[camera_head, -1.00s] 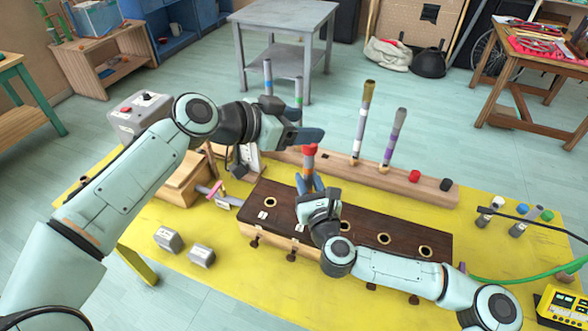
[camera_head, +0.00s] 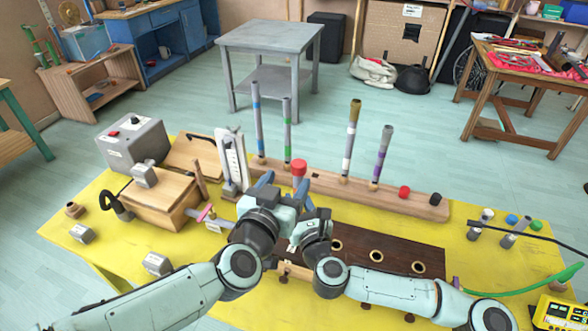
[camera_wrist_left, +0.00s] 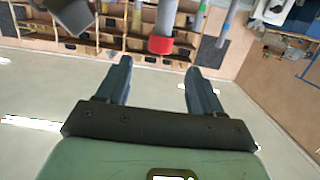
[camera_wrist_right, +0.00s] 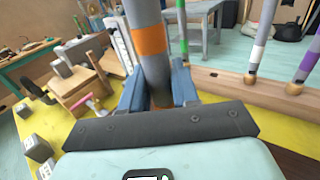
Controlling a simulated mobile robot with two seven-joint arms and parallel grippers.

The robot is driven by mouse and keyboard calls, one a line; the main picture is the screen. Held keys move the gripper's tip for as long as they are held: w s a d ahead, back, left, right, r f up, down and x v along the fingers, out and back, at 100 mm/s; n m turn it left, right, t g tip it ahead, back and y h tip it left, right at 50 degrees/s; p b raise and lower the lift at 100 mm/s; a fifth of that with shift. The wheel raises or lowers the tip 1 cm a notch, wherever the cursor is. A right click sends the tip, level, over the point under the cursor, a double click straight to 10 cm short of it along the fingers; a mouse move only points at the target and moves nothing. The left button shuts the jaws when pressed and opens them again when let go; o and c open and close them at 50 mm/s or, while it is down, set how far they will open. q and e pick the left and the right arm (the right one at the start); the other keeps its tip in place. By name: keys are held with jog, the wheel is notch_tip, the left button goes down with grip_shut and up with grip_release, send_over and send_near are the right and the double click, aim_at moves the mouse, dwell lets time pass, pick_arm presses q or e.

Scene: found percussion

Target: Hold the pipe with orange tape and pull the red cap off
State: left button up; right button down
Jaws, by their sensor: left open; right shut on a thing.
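The grey pipe with the orange tape (camera_wrist_right: 150,40) stands between the fingers of my right gripper (camera_wrist_right: 157,85), which is shut on it below the tape. The red cap (camera_head: 299,167) sits on the pipe's top in the head view. My left gripper (camera_head: 287,183) is open, and its hand hides most of the pipe and my right fingers there. In the left wrist view the red cap (camera_wrist_left: 161,45) shows just beyond and between the open fingertips (camera_wrist_left: 158,66), apart from both. The grey pipe (camera_wrist_left: 167,16) extends away behind the cap.
A wooden rail (camera_head: 330,183) behind the grippers holds several upright taped pipes, a loose red cap (camera_head: 404,192) and a black cap (camera_head: 435,199). A dark board with holes (camera_head: 395,252) lies in front.

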aim_at(299, 161)
pick_arm(q)
jog(key=x, duration=1)
jog(key=shift+w, duration=0.1)
jog(key=c, duration=1)
jog(key=shift+r, duration=0.1)
jog(key=shift+r, duration=0.1)
jog(key=shift+d+r, duration=0.1)
jog(key=shift+r, duration=1)
jog(key=shift+r, duration=0.1)
jog(key=shift+r, duration=1.45)
